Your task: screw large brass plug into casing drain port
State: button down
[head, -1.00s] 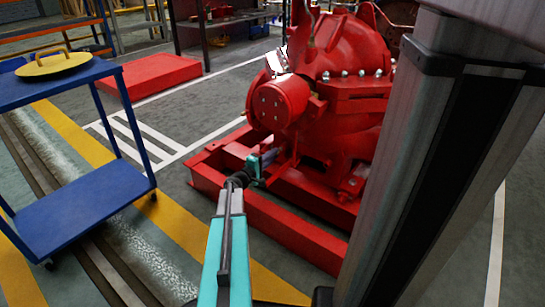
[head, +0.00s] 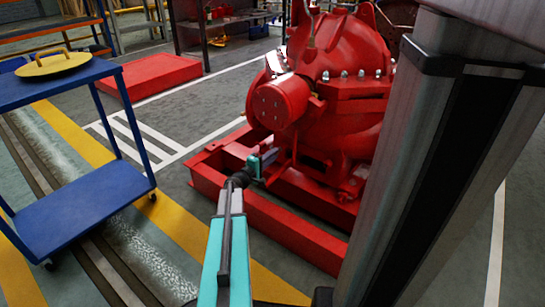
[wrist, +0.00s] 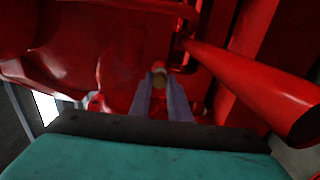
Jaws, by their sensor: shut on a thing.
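The red pump casing (head: 345,125) stands on its red base frame at the centre right of the head view. My gripper (head: 272,157) reaches in low under the casing's left side, above the base. In the wrist view my gripper (wrist: 161,88) has its two fingers closed around a small brass plug (wrist: 160,80). The plug's far end is at or very close to a red part of the casing (wrist: 115,75). The drain port itself is hidden behind the plug, and I cannot tell whether the thread is engaged.
A red pipe (wrist: 255,90) runs close to the right of my fingers in the wrist view. The red base frame (head: 265,205) lies under my arm. A blue trolley (head: 85,205) with a yellow lid (head: 55,66) stands at left.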

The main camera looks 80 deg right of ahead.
jog(key=shift+x, duration=1.05)
dwell(0.4)
dwell(0.5)
jog(key=m, duration=1.2)
dwell(0.3)
jog(key=c, duration=1.8)
grip_release()
jog(key=shift+n, duration=0.3)
